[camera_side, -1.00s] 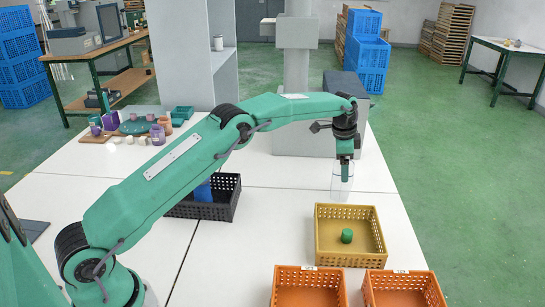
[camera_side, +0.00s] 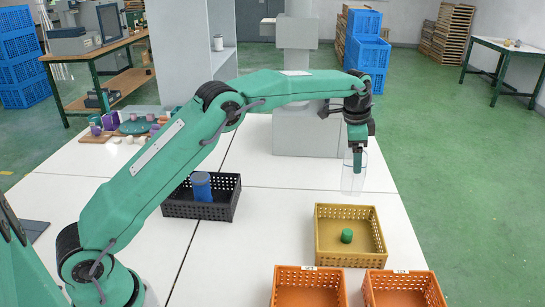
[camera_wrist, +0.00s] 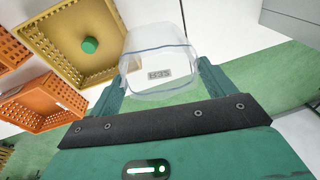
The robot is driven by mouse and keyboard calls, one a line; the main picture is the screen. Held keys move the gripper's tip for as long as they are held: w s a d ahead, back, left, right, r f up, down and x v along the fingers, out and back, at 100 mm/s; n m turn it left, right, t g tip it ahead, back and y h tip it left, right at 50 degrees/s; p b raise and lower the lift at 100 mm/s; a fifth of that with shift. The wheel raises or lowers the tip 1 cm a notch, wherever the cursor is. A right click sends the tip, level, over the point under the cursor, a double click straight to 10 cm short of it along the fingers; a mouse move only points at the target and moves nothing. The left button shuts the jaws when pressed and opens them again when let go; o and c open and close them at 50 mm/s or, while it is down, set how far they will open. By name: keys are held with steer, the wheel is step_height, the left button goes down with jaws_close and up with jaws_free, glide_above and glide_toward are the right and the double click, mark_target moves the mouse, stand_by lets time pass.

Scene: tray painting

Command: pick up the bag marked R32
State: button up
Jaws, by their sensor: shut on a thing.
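A clear see-through bag (camera_side: 352,183) hangs from my gripper (camera_side: 357,166) in the side view, over the white table behind the yellow crate. In the wrist view the bag (camera_wrist: 160,48) sits between the two green fingers of my gripper (camera_wrist: 160,84), which are shut on it. A small pale label (camera_wrist: 159,74) with dark characters shows on the bag. Its characters are too small and turned for me to read surely. I cannot tell exactly how high the bag's lower end is above the table.
A yellow crate (camera_side: 323,250) holds a green cylinder (camera_side: 347,236). Two orange crates (camera_side: 309,275) (camera_side: 403,278) stand at the front. A black crate (camera_side: 176,207) on the left holds a blue cylinder (camera_side: 201,187). A tray and small colored pots (camera_side: 135,127) lie at the back left.

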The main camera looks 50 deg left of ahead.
steer(key=shift+s+d+r, duration=0.45)
steer(key=shift+d+r, duration=0.05)
steer(key=shift+d, duration=0.2)
steer(key=shift+s+d+r, duration=0.45)
steer(key=shift+d+r, duration=0.1)
steer(key=shift+d, duration=0.15)
steer(key=shift+s+d+r, duration=0.45)
steer(key=shift+d+r, duration=0.05)
steer(key=shift+d, duration=0.2)
steer(key=shift+a, duration=0.1)
